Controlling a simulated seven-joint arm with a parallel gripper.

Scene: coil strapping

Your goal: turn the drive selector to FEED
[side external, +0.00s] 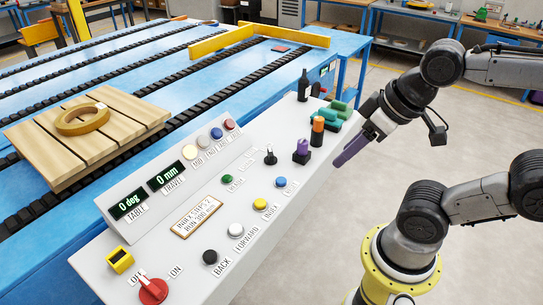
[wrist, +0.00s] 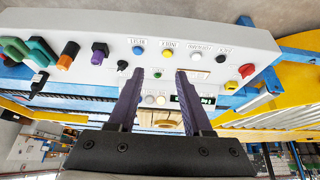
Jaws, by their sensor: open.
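A small black selector (side external: 270,156) stands upright on the grey control panel (side external: 215,250), with small labels beside it that I cannot read. It looks like the drive selector; its setting is not clear. In the wrist view a small black knob (wrist: 122,65), likely the same one, lies left of the fingers. My gripper (side external: 340,162) is off the panel's right edge in the side view, apart from all controls. In the wrist view my gripper (wrist: 159,72) has its two purple fingers spread, with nothing held between them.
Purple (side external: 302,151), orange (side external: 318,131) and green (side external: 334,115) knobs stand near the selector, with a tall black lever (side external: 303,86) behind. Blue (side external: 281,182) and yellow (side external: 260,204) buttons are in front. A red switch (side external: 153,290) is at the near end. A coil (side external: 83,121) lies on a pallet.

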